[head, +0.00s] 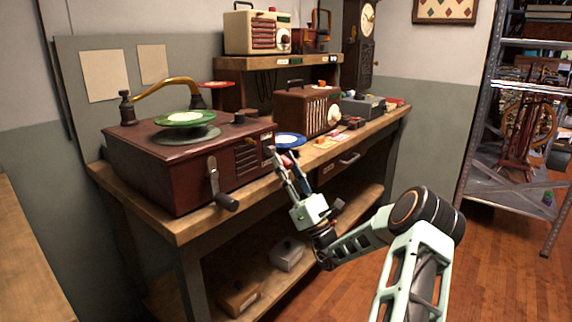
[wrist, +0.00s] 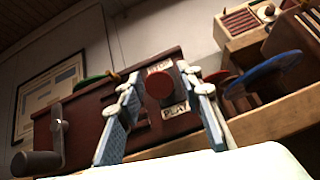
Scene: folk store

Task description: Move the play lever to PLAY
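The play lever shows in the wrist view as a dark red round knob (wrist: 158,83) on the record player's wooden box. A STOP label (wrist: 159,68) is just above it and a PLAY label (wrist: 174,110) below; the knob is nearer STOP. My gripper (wrist: 160,74) is open, with one blue-padded finger on each side of the knob. I cannot tell whether either finger touches it. In the head view, my gripper (head: 281,158) is at the right front corner of the record player (head: 150,155), and the lever cannot be made out there.
A crank (head: 214,180) sticks out from the player's front. A green disc (head: 185,119) lies on top, under a brass arm (head: 165,84). A blue disc (head: 290,140) is close to my gripper on the right. A brown radio (head: 300,110) stands farther along the workbench (head: 180,226).

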